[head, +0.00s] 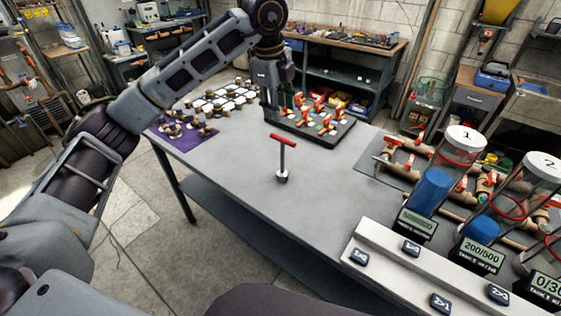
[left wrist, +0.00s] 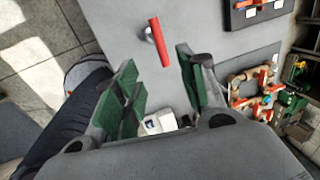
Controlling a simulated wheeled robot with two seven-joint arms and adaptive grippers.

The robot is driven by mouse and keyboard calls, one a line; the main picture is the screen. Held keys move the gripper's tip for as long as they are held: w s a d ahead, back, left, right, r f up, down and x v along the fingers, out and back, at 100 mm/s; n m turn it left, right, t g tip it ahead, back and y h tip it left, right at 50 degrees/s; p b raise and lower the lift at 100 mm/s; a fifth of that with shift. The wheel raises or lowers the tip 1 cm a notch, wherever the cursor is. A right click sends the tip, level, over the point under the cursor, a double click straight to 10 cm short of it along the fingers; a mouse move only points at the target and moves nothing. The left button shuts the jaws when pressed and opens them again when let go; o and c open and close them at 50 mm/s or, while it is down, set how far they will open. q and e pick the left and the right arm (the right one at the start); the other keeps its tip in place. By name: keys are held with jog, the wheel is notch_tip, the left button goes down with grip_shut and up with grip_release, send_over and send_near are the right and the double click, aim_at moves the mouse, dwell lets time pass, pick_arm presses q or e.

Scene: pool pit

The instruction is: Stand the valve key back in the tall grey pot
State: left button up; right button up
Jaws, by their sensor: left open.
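The valve key (head: 283,142), with a red T-handle and thin metal shaft, stands upright near the middle of the grey table. Its foot is at a small dark and pale round base (head: 282,177); I cannot tell whether this is the pot. No tall grey pot is clearly seen. My left gripper (head: 270,108) points down behind and left of the key, apart from it. In the left wrist view its green-padded fingers (left wrist: 156,68) are spread with nothing held. The key's red handle (left wrist: 160,42) shows just beyond the fingertips. My right gripper is out of view.
A black tray (head: 345,138) of red-handled valves lies behind the key. A purple mat (head: 170,141) with small parts is at the left. Pipework, clear cylinders (head: 431,186) and a pale button panel (head: 395,262) fill the right. The table around the key is clear.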

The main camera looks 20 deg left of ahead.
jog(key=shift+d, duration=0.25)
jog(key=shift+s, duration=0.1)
